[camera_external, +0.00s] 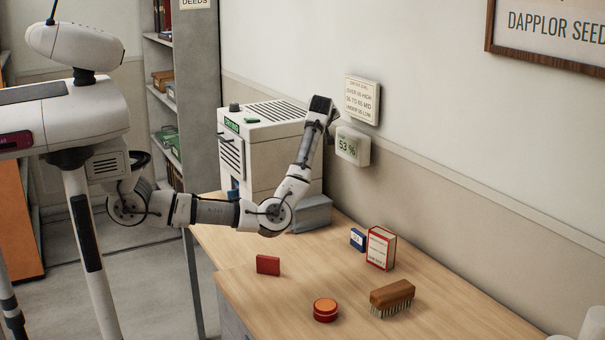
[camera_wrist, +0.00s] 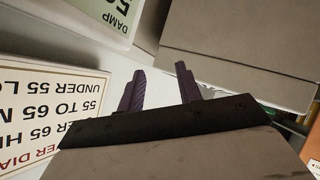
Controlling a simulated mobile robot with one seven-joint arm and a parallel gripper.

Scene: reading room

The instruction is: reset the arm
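My arm reaches right from my body over the table, bends at the elbow and points up in the external view. My gripper (camera_external: 332,116) is raised near the wall, close to the humidity display (camera_external: 352,146) and the wall sign (camera_external: 362,99). In the wrist view my gripper (camera_wrist: 160,88) shows two dark fingers standing apart with nothing between them. The wall sign (camera_wrist: 45,118) and the display (camera_wrist: 95,12) appear upside down there, beside and beyond the fingers.
A white machine (camera_external: 265,150) stands behind my forearm, with a grey tray (camera_external: 312,214) beside it. On the wooden table (camera_external: 262,300) are a red box (camera_external: 268,265), an orange tin (camera_external: 326,310), a brush (camera_external: 392,297), a blue box (camera_external: 357,239) and a red-white box (camera_external: 381,248).

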